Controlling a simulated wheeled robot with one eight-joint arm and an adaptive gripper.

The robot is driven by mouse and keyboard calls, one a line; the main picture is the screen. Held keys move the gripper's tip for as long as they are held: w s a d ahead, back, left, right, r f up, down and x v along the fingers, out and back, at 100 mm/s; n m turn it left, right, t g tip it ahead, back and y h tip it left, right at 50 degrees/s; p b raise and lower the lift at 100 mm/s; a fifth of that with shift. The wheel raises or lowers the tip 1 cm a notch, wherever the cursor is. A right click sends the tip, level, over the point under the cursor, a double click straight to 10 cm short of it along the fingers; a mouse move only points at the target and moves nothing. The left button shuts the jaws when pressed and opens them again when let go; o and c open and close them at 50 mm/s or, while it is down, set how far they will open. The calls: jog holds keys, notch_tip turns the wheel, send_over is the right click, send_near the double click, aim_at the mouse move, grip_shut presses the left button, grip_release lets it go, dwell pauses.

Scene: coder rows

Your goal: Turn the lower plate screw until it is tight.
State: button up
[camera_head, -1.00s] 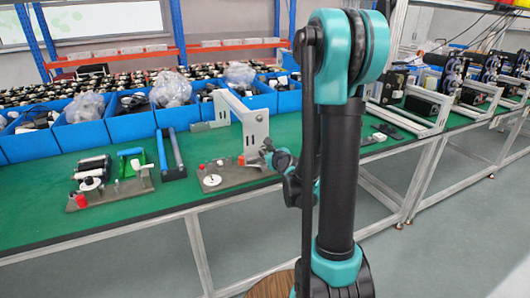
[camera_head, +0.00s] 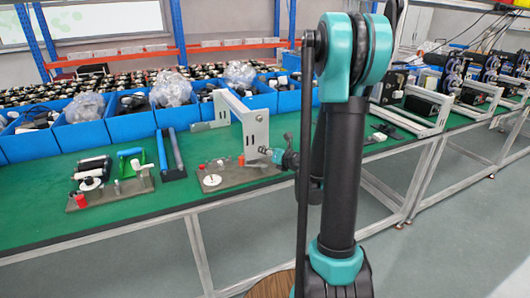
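A light grey upright plate (camera_head: 254,128) with slots stands on a grey-brown base (camera_head: 236,177) near the front edge of the green bench. My gripper (camera_head: 267,152) is at the lower right of this plate, pointing left at its face. Its tip is very close to the plate; I cannot tell whether it touches. The lower plate screw cannot be made out; it is too small or hidden by my gripper. The fingers are too small to tell whether they are open or shut, or hold anything.
A white disc (camera_head: 212,180) and a small red part (camera_head: 241,160) sit on the base. A second fixture (camera_head: 112,190) stands to the left. Blue bins (camera_head: 88,134) line the bench behind. My arm covers the bench to the right of the plate.

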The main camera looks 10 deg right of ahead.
jog(key=n, duration=0.1)
jog(key=n+h, duration=0.1)
jog(key=n, duration=0.1)
jog(key=shift+s+a+h, duration=0.1)
jog(key=shift+a+h, duration=0.15)
jog(key=shift+h, duration=0.05)
jog(key=n+h, duration=0.2)
jog(key=n, duration=0.2)
jog(key=shift+t, duration=0.4)
grip_shut()
